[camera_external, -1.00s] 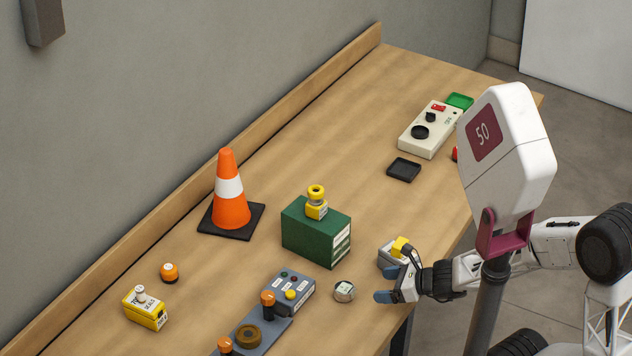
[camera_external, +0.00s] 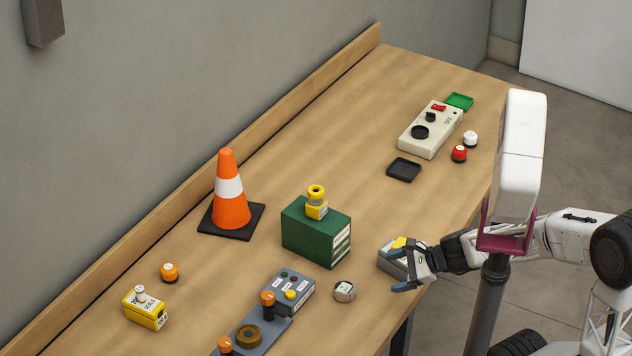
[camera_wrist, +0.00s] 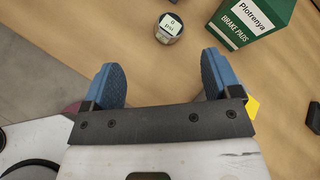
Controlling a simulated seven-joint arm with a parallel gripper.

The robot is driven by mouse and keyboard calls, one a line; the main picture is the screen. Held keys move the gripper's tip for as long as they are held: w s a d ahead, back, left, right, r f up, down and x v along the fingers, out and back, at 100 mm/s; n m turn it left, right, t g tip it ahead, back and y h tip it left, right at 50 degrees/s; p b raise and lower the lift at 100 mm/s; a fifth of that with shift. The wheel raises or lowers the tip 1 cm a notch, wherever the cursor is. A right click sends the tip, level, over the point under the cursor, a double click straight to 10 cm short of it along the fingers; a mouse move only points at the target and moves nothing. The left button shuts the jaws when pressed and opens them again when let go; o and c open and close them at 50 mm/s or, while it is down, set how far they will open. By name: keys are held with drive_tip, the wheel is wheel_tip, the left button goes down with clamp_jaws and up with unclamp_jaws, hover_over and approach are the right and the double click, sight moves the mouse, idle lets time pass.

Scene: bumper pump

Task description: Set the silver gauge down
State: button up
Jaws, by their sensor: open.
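The silver gauge (camera_external: 344,291) is a small round can-like piece standing on the wooden table, in front of the green box and right of the grey control box. It also shows in the wrist view (camera_wrist: 168,30), upright with a white label, beyond my fingertips and apart from them. My gripper (camera_external: 398,268) is open near the table's front edge, to the right of the gauge. In the wrist view its two blue fingers (camera_wrist: 162,72) stand wide apart with only bare table between them.
A green brake-pads box (camera_external: 312,233) carries a yellow piece on top. A grey box with a yellow part (camera_external: 393,262) is partly hidden behind my gripper. An orange cone (camera_external: 230,190), a cream control box (camera_external: 430,130) and a black tray (camera_external: 404,169) stand farther away.

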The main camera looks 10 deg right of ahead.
drive_tip(key=s+d+r+n+h, duration=0.1)
drive_tip(key=d+r+n+h, duration=0.2)
drive_tip(key=d, duration=0.4)
drive_tip(key=s+d+r+n+g+h, duration=0.1)
drive_tip(key=d+r+n+h, duration=0.3)
drive_tip(key=d+r+n, duration=0.2)
drive_tip(key=s+d+r+n+h, duration=0.2)
drive_tip(key=d+r+n+h, duration=0.2)
drive_tip(key=d+n, duration=0.3)
drive_tip(key=shift+d+r+n+g, duration=0.3)
drive_tip(key=shift+d+g, duration=0.1)
drive_tip(key=shift+d, duration=0.55)
